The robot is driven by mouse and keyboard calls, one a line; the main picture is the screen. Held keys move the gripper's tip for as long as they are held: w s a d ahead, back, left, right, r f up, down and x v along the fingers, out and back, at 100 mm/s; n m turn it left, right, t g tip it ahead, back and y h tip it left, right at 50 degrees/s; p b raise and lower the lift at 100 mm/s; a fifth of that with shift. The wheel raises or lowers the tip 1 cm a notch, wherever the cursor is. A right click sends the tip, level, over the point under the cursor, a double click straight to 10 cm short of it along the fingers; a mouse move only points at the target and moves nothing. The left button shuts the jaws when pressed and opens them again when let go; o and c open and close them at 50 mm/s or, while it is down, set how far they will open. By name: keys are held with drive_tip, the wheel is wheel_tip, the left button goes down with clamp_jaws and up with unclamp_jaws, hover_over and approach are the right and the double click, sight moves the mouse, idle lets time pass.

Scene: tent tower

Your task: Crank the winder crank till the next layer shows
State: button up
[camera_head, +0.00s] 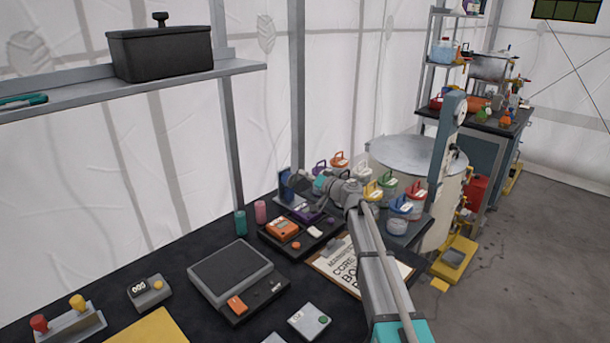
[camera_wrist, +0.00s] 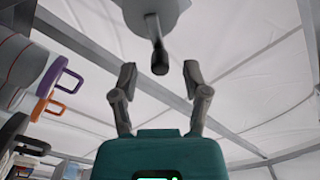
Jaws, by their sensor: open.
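In the wrist view the winder crank appears as a grey hub (camera_wrist: 150,12) with a short rod and a dark handle end (camera_wrist: 160,62). My gripper (camera_wrist: 159,72) is open, with one finger on each side of the handle's line and clear space at both sides. I cannot tell whether the handle tip is between the fingertips or just beyond them. In the head view my gripper (camera_head: 304,182) is by a blue upright part (camera_head: 286,186), probably the winder, at the back of the black bench. My arm and gripper hide much of it. No layer can be made out.
Lidded pots with coloured handles (camera_head: 400,208) stand close right of my gripper. A clipboard (camera_head: 334,272), an orange device (camera_head: 283,229), pink (camera_head: 260,212) and green (camera_head: 240,222) cups and a grey scale (camera_head: 229,272) are on the bench. A shelf (camera_head: 190,81) hangs at upper left.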

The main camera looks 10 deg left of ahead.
drive_tip(key=shift+x, duration=1.3)
drive_tip(key=shift+c, duration=0.3)
clamp_jaws()
drive_tip(key=shift+d, duration=0.4)
drive_tip(key=shift+a, duration=0.3)
